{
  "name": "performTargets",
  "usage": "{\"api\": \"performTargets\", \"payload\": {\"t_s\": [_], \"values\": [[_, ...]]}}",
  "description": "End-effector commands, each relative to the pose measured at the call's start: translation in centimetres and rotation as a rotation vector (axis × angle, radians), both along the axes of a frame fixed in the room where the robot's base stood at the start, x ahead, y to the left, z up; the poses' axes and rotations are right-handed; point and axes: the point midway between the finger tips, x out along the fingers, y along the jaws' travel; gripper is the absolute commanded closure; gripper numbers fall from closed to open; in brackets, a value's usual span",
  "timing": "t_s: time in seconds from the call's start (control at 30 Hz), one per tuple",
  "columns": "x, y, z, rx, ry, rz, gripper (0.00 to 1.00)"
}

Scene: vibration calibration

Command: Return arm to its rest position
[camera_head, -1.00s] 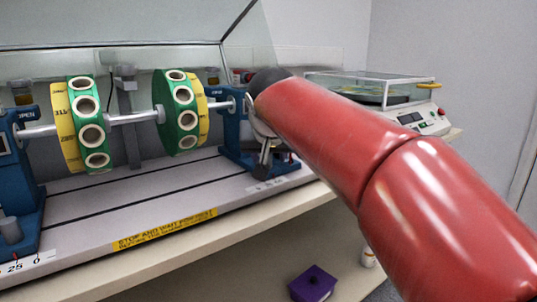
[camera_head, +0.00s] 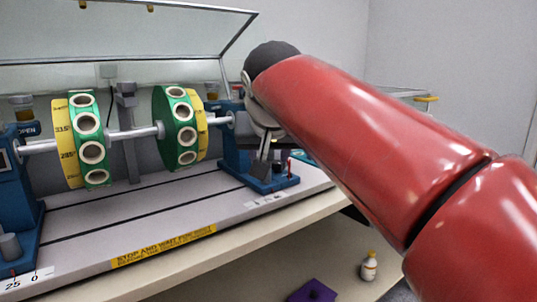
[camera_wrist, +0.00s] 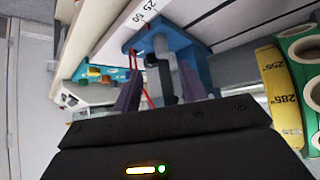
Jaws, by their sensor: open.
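My arm, a red link with a dark joint cap, reaches from the lower right of the head view toward the bench's right end. My gripper (camera_head: 264,150) hangs below the cap, partly hidden, in front of the right blue support (camera_head: 232,160). In the wrist view my gripper (camera_wrist: 160,78) shows two spread dark fingers with nothing held between them. The blue support (camera_wrist: 172,48) lies beyond the fingers. The shaft carries two green discs, a left one (camera_head: 89,113) and a right one (camera_head: 180,149), each with a yellow scale ring.
A clear hinged cover (camera_head: 130,32) stands raised over the bench. A yellow warning label (camera_head: 165,246) marks its front edge. A white bottle (camera_head: 369,265) and a purple box (camera_head: 312,291) are below. My arm mostly hides the instrument at right.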

Motion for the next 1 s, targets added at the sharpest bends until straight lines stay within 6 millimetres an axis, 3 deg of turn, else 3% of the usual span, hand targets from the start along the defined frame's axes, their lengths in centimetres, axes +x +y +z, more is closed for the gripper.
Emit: {"api": "performTargets", "payload": {"t_s": [0.17,0.27,0.5,0.7,0.83,1.0], "values": [[-1.8,-1.9,-1.7,-0.016,0.029,-0.002,0.58],[-4.6,-4.4,-4.6,-0.035,0.073,-0.001,0.58],[-14.1,-10.4,-15.2,-0.040,0.200,-0.004,0.58],[-20.2,-12.5,-22.8,-0.014,0.269,-0.006,0.58],[-22.0,-12.8,-25.2,-0.002,0.288,-0.004,0.58],[-22.4,-12.8,-25.9,0.001,0.295,-0.003,0.58]]}}
